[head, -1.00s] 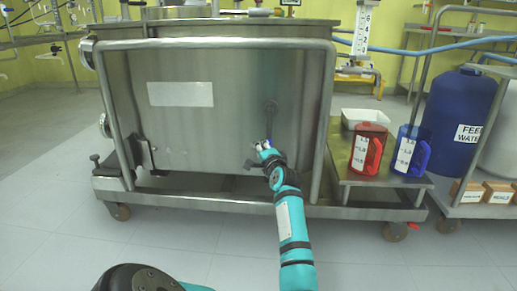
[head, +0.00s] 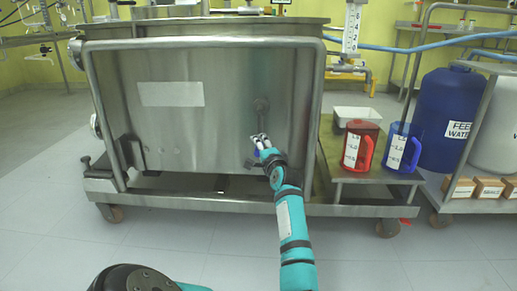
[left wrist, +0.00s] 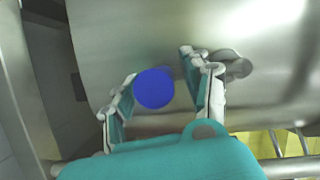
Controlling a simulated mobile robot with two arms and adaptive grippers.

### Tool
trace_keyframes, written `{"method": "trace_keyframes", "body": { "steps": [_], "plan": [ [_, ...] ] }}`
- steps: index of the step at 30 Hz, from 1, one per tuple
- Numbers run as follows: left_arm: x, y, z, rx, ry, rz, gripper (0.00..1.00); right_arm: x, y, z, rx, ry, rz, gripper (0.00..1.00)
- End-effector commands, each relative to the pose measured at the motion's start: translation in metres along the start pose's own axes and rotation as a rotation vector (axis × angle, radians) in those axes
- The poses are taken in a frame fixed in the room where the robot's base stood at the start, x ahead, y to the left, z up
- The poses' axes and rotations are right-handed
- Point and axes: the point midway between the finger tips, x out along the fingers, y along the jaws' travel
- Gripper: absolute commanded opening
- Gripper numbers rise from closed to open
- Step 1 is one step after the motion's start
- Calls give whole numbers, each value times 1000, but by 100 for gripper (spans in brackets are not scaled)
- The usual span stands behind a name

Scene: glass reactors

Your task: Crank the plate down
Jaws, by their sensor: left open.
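A steel crank is mounted on the front wall of a large steel tank (head: 205,125). In the left wrist view the crank's round blue knob (left wrist: 154,88) lies between the fingers of my left gripper (left wrist: 158,85), with gaps on both sides. The hub (left wrist: 232,65) shows just beyond the right finger. I cannot make out the plate. My right gripper is out of view.
A white scale with numbers (head: 351,28) stands behind the tank's right side. A red jug (head: 360,146), a blue jug (head: 402,149) and a white tray (head: 357,118) sit on the cart's side shelf. A tank rail (head: 313,120) rises right of my gripper. Floor in front is clear.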

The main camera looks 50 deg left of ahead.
Motion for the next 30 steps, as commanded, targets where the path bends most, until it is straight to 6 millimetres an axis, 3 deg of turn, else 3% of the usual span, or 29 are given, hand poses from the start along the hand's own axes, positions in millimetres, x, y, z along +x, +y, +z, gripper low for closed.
{"method": "trace_keyframes", "body": {
  "steps": [7,19,30],
  "plan": [
    [-9,1,1,1,-3,1,49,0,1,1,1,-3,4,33],
    [-69,1,-3,0,3,2,49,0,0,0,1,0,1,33],
    [-76,1,-4,1,2,1,49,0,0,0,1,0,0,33]
  ]
}}
